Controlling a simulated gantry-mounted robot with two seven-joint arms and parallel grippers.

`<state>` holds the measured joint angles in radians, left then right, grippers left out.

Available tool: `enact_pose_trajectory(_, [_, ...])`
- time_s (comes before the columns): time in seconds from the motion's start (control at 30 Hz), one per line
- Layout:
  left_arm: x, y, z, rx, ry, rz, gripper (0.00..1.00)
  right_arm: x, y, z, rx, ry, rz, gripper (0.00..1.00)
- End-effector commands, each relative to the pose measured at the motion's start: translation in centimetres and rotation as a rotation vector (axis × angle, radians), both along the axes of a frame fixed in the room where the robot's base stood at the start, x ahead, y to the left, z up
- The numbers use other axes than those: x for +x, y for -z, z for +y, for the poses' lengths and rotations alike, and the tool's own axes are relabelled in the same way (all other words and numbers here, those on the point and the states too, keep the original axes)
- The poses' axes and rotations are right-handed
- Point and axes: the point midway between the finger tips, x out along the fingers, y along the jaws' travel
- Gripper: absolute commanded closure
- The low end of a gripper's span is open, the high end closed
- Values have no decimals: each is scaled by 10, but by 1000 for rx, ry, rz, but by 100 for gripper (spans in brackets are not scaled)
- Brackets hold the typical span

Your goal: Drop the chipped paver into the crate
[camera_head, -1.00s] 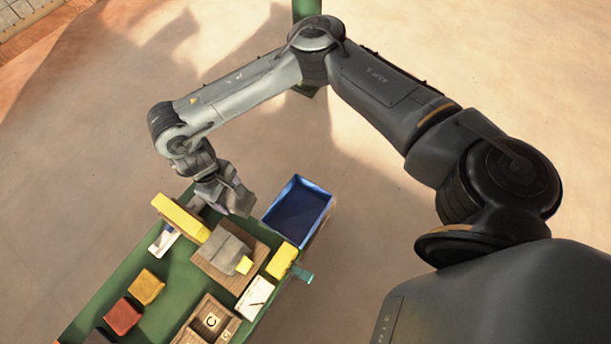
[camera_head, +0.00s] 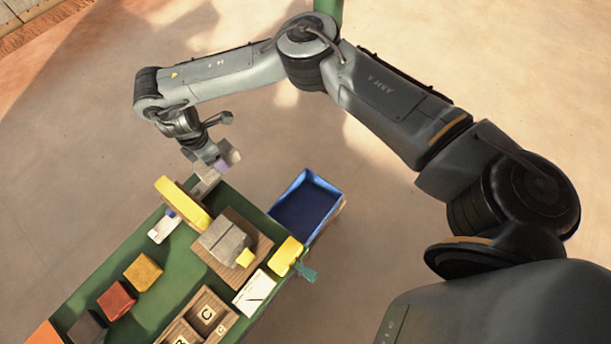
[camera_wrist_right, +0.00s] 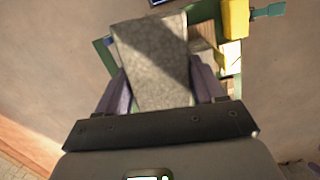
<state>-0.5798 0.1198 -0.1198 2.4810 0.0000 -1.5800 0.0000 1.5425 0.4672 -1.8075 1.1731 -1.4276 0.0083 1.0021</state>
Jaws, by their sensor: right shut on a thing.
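My right gripper (camera_head: 222,163) is beyond the far end of the green bench, left of the blue crate. In the right wrist view it is shut on a speckled grey paver (camera_wrist_right: 152,62), which lies between the two purple fingers and extends ahead of them. I cannot make out a chip on it. The open blue crate (camera_head: 328,189) stands at the right side of the bench; its visible inside looks empty. The gripper and paver are apart from the crate. My left gripper is not in view.
The green bench (camera_head: 128,257) holds a wooden board (camera_head: 262,243) with grey blocks, a long yellow piece (camera_head: 183,204), a yellow block (camera_head: 286,254) beside a teal part (camera_head: 307,273), a white card (camera_head: 254,292), a lettered wooden box (camera_head: 226,322) and several coloured blocks. Floor beyond is clear.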

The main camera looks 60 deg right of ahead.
Motion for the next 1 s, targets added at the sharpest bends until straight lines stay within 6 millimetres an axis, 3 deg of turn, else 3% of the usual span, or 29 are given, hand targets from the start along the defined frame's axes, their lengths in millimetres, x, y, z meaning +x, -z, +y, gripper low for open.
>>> enact_pose_trajectory(0.03, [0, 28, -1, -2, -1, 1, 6, 5, 28, -5, 1, -36, -2, 100])
enact_pose_trajectory(0.47, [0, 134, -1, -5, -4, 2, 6, 24, 161, -55, 6, -272, -6, 100])
enact_pose_trajectory(1.0, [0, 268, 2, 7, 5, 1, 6, 8, 346, -122, 10, -333, -5, 100])
